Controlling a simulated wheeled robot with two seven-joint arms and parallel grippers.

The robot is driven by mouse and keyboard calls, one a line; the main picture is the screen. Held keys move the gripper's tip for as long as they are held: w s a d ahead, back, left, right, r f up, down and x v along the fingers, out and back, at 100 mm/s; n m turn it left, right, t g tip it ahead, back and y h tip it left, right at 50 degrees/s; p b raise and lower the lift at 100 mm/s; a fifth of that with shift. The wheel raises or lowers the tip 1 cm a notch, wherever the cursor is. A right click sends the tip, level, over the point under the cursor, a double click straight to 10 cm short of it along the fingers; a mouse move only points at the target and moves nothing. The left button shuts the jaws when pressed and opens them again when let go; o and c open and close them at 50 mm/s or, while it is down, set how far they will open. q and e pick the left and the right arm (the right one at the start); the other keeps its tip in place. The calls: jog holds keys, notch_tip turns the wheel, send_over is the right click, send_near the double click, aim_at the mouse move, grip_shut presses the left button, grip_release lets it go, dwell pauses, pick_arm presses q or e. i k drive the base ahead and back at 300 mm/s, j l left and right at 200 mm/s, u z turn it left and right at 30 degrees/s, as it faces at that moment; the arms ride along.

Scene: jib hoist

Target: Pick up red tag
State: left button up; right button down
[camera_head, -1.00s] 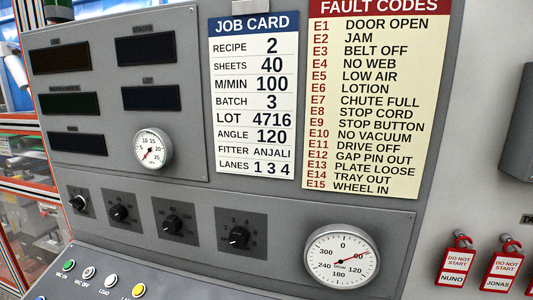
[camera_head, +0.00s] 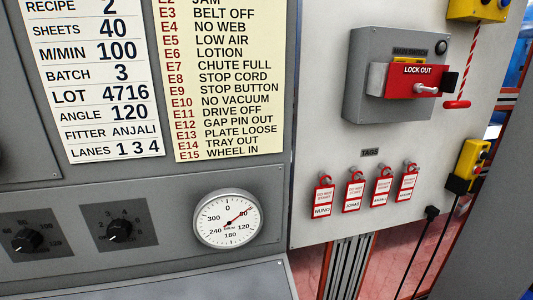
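Several red-and-white tags hang on hooks in a row under a "TAGS" label (camera_head: 370,153) on a light grey panel, right of centre. The leftmost tag (camera_head: 322,200) reads NUNO and the second tag (camera_head: 352,195) seems to read JONAS. The third tag (camera_head: 381,190) and the rightmost tag (camera_head: 407,186) carry names too small to read surely. Each has a red top with white "DO NOT START" lettering. Neither of my grippers is in view.
Above the tags is a grey main switch box (camera_head: 368,108) with a red LOCK OUT plate (camera_head: 405,80). A red pull handle (camera_head: 457,104) hangs at right, above a yellow switch box (camera_head: 468,160). The job card (camera_head: 100,90) and a round dial (camera_head: 228,219) are left.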

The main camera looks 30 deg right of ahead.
aim_at(382, 188)
jog(key=z, duration=1.65)
